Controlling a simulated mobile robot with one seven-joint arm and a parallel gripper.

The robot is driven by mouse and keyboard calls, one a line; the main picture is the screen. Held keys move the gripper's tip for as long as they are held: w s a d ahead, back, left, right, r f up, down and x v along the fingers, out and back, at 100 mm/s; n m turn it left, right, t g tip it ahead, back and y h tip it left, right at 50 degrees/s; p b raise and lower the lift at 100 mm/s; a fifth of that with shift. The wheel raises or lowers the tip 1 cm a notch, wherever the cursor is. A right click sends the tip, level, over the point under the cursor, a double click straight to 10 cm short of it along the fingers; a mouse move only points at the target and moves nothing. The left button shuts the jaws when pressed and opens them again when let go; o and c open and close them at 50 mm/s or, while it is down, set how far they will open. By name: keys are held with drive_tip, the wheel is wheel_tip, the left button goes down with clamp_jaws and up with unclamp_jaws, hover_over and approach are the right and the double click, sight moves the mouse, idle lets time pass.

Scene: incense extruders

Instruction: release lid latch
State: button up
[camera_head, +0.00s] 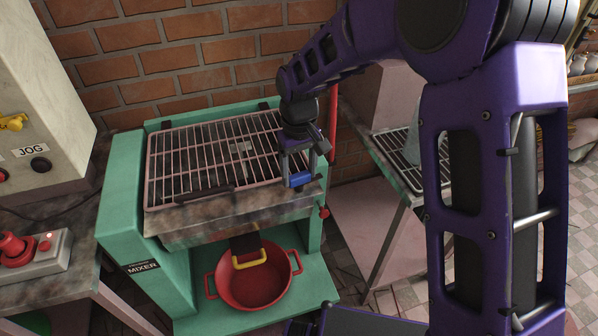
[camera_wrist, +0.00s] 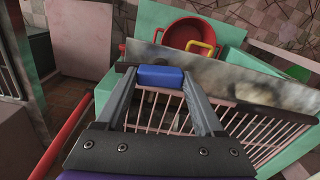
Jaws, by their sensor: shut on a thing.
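The green mixer (camera_head: 150,240) has a barred grille lid (camera_head: 215,160) lying flat over its top. A blue block (camera_head: 300,180), apparently the lid latch, sits at the lid's front right corner. My gripper (camera_head: 299,178) reaches down over that corner and is shut on the blue block. In the wrist view the blue block (camera_wrist: 160,76) lies between the fingertips of my gripper (camera_wrist: 160,82), close to the mixer's metal front panel (camera_wrist: 240,80). The grille bars (camera_wrist: 255,130) show beside and below the fingers. The latch's mount is hidden.
A red pot (camera_head: 252,286) stands on the mixer's base under a yellow handle (camera_head: 250,260). A control box (camera_head: 40,100) and a red button box (camera_head: 35,252) are at left. A side table (camera_head: 400,165) stands at right. A red post (camera_head: 333,125) rises close to my gripper.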

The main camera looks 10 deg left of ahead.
sight(300, 174)
drive_tip(key=shift+m, duration=0.8)
drive_tip(key=o, duration=1.4)
drive_tip(key=shift+r, duration=0.1)
wheel_tip(300, 174, up, 17)
drive_tip(key=shift+r+p, duration=0.15)
drive_tip(key=shift+p, duration=0.9)
drive_tip(key=shift+w, duration=0.1)
